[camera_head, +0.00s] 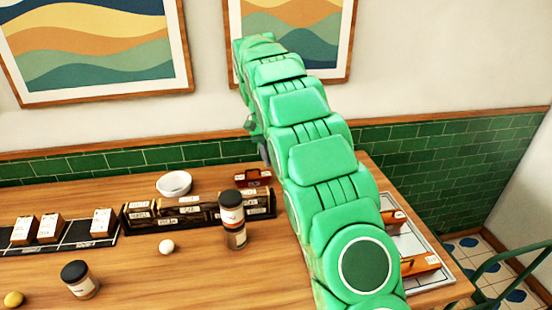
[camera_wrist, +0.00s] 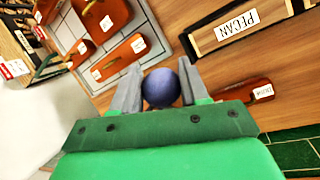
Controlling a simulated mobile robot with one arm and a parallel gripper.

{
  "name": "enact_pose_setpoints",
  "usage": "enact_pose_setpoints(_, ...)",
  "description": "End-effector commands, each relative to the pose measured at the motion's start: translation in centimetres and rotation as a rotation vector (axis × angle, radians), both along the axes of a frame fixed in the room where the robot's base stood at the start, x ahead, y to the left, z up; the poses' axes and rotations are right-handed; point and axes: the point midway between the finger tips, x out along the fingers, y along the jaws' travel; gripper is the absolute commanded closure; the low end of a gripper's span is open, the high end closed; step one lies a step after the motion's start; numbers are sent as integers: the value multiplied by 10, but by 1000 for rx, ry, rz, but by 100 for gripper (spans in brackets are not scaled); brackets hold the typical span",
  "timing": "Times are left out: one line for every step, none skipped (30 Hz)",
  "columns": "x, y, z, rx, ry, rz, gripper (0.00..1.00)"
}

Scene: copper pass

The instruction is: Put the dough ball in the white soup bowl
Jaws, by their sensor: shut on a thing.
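My gripper (camera_wrist: 159,85) is shut on a dark blue-purple ball (camera_wrist: 161,88), which sits between the two grey fingers in the wrist view. In the head view my gripper is mostly hidden behind my green arm, above the back of the table, and the held ball cannot be made out. A small off-white ball (camera_head: 166,246), which looks like dough, lies on the table left of centre, apart from my gripper. A white bowl (camera_head: 173,184) stands upright behind the dark labelled rack, left of my gripper.
A dark labelled rack (camera_head: 180,216) and a jar with a dark lid (camera_head: 233,220) stand mid-table. Another jar (camera_head: 80,280) and a yellow ball (camera_head: 13,299) are at front left. Boxes sit on a black tray (camera_head: 75,241). A tray (camera_head: 428,241) with orange-brown items lies at right.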

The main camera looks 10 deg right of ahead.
Motion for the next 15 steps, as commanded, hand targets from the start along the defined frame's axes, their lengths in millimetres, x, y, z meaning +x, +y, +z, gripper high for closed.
enact_pose_setpoints(1,-1,0,-4,-4,5,85)
enact_pose_setpoints(2,0,0,-5,-6,10,85)
enact_pose_setpoints(3,1,0,-7,-8,15,85)
enact_pose_setpoints(3,1,0,-8,-10,18,85)
enact_pose_setpoints(4,1,0,-9,-11,22,85)
enact_pose_setpoints(5,2,0,-12,-14,29,85)
enact_pose_setpoints(5,3,0,-13,-15,34,85)
enact_pose_setpoints(6,3,0,-14,-16,38,85)
enact_pose_setpoints(12,9,0,-24,-34,75,85)
enact_pose_setpoints(16,13,1,-31,-46,101,85)
enact_pose_setpoints(20,16,1,-38,-57,128,85)
enact_pose_setpoints(25,21,1,-48,-74,162,85)
enact_pose_setpoints(29,25,1,-53,-89,189,85)
enact_pose_setpoints(34,30,1,-57,-104,215,85)
enact_pose_setpoints(38,35,0,-63,-120,249,85)
